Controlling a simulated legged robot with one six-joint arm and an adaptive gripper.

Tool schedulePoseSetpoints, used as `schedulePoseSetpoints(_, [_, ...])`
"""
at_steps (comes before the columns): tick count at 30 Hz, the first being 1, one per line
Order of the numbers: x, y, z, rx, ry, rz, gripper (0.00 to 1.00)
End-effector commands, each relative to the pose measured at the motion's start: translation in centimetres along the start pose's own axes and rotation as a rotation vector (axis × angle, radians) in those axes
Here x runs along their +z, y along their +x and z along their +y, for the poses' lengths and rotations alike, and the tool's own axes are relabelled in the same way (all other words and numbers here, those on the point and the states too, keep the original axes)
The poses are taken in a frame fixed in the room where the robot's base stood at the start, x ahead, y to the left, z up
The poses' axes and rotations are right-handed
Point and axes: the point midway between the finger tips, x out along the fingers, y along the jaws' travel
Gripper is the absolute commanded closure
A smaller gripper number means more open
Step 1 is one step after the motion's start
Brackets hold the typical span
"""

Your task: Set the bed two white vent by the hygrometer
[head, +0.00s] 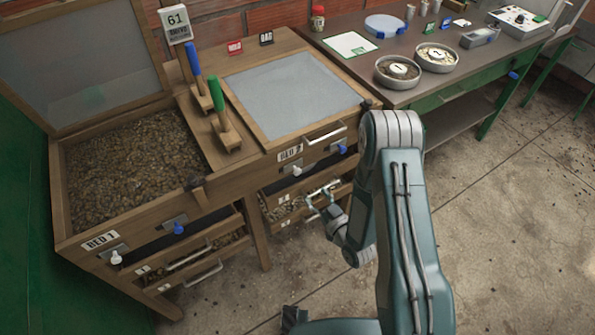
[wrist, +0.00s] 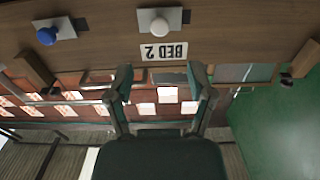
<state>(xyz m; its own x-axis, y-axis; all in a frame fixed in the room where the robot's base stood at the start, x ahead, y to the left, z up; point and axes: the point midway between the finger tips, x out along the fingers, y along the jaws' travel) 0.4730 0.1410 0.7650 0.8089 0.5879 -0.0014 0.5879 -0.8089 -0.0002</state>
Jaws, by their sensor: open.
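The bed two white vent knob (head: 297,170) sits on a grey plate just below the BED 2 label (head: 289,153). In the wrist view the white knob (wrist: 160,28) is at the top centre, beyond the upside-down label (wrist: 163,51). The blue knob (head: 342,149) is to its right in the head view. A white display reading 61 (head: 176,19), seemingly the hygrometer, stands above the back of the beds. My gripper (wrist: 160,88) is open and empty, with its fingers spread apart, clear of the white knob. In the head view my gripper (head: 320,202) is low in front of the lower drawers.
Bed 1 (head: 135,165) is open and filled with brown material, with white (head: 116,257) and blue (head: 179,228) knobs on its front. Drawer handles (head: 204,273) stick out below. A bench (head: 430,80) with bowls stands to the right. The concrete floor on the right is clear.

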Motion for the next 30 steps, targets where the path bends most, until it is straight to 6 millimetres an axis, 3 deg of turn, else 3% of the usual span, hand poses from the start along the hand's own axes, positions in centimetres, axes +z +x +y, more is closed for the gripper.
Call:
schedulePoseSetpoints(5, [-0.1,2.0,-0.1,-0.003,-0.003,0.004,0.31])
schedulePoseSetpoints(18, [-0.1,9.5,0.0,-0.002,-0.002,0.002,0.31])
schedulePoseSetpoints(30, [-0.1,10.7,0.0,0.0,0.0,0.0,0.31])
